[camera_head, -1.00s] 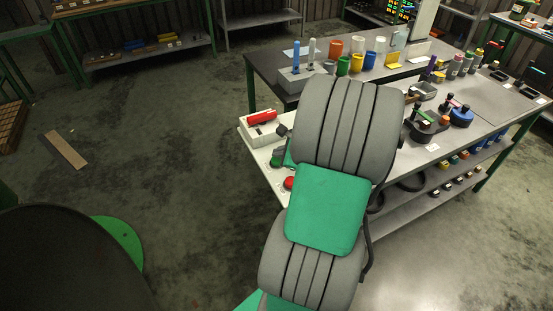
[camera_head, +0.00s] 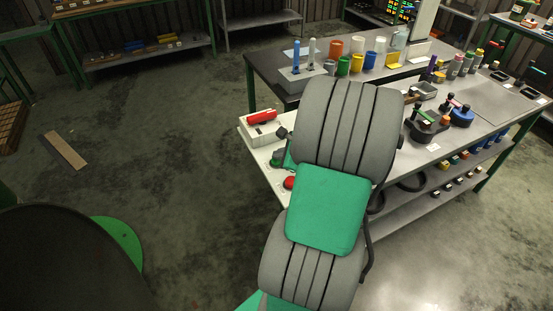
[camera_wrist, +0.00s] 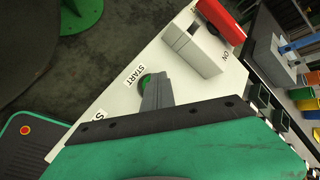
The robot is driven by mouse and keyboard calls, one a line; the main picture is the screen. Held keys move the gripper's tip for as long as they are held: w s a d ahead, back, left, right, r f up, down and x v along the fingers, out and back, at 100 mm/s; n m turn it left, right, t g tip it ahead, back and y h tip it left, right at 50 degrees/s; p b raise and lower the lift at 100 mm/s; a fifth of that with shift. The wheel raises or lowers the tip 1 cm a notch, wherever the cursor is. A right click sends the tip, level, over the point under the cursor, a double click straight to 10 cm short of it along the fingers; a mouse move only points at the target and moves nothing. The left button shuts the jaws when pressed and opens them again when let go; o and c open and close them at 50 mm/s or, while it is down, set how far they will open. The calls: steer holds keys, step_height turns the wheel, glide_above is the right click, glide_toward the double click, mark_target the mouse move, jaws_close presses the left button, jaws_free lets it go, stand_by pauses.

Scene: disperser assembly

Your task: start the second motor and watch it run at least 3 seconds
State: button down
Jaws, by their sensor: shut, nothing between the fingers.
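A white control panel (camera_wrist: 112,106) fills the middle of the wrist view and carries a label reading START. A green button (camera_wrist: 146,80) sits beside that label. My gripper (camera_wrist: 153,88) is shut and empty, its tips over this button; I cannot tell whether they press it. A grey block and a red handle (camera_wrist: 221,20) lie beyond, near a label reading ON. In the head view the panel (camera_head: 249,136), red handle (camera_head: 262,117) and a red button (camera_head: 289,183) show left of my arm, which hides much of the panel. I cannot tell which thing is the second motor.
The panel stands on the near end of a grey workbench (camera_head: 486,101) with bottles and a blue device (camera_head: 462,117). A second table (camera_head: 262,66) behind it holds coloured cups and two tubes.

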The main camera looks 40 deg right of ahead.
mark_target(279, 162)
steer(key=shift+f, duration=0.4)
stand_by(0.3)
steer(key=shift+r+p, duration=1)
steer(key=shift+r, duration=0.3)
step_height(279, 162, up, 5)
steer(key=p, duration=0.4)
steer(key=shift+p, duration=0.3)
